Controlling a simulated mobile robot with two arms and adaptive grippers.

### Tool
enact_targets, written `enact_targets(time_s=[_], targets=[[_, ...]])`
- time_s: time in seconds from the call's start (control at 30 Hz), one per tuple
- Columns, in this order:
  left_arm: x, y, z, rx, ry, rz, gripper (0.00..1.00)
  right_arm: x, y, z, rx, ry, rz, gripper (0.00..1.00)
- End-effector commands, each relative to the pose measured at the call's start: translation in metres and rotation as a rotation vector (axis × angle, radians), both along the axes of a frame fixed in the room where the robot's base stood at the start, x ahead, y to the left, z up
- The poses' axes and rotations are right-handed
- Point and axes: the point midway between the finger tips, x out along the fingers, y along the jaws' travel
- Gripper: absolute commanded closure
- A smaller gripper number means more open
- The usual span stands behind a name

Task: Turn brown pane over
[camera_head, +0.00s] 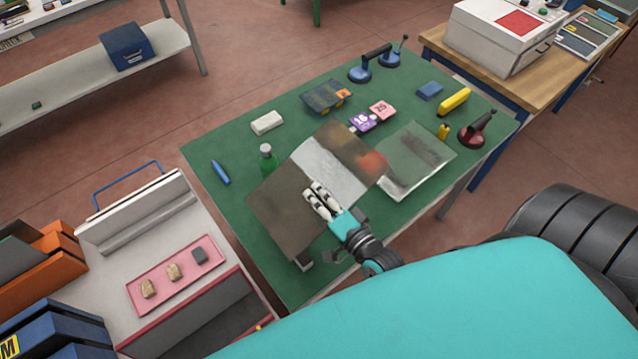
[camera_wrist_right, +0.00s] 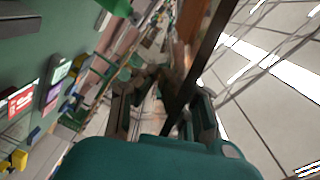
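The brown pane (camera_head: 278,214) is a glossy sheet above the near part of the green table, with pale and orange reflections on its far half. My right gripper (camera_head: 320,200) is at its near right edge, with pale fingers showing against the brown face. In the right wrist view the pane (camera_wrist_right: 207,58) shows nearly edge-on as a dark band running between the fingers of my right gripper (camera_wrist_right: 168,100), apart from the table surface. The gripper appears shut on it; the exact contact is unclear. My left gripper is not in view.
A clear pane (camera_head: 418,160) lies right of the brown pane. A green bottle (camera_head: 267,160), white block (camera_head: 267,122), blue marker (camera_head: 220,172), numbered tags (camera_head: 363,122) and red suction cup (camera_head: 478,130) stand around on the table (camera_head: 215,150). A pink tray (camera_head: 175,275) is at left.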

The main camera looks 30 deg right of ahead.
Motion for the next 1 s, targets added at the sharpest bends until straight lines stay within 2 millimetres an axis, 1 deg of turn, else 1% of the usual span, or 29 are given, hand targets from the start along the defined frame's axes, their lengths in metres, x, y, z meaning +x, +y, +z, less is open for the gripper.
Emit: enact_targets(time_s=[0.03,0.1,0.23,0.3,0.67,1.0], targets=[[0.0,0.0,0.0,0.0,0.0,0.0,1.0,0.001,0.0,0.004,0.083,0.005,0.002,1.0],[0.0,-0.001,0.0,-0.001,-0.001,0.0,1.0,0.001,0.001,0.005,0.201,0.021,0.002,1.0],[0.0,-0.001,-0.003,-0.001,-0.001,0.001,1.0,0.001,0.001,0.006,0.4,0.048,0.001,1.0],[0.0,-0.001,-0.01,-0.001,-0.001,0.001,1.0,0.001,0.001,-0.003,0.385,0.046,-0.002,1.0],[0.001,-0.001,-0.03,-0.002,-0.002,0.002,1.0,0.001,0.001,-0.028,0.379,0.047,-0.001,1.0],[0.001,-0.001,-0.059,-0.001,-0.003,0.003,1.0,0.001,0.001,-0.061,0.377,0.045,-0.001,1.0]])
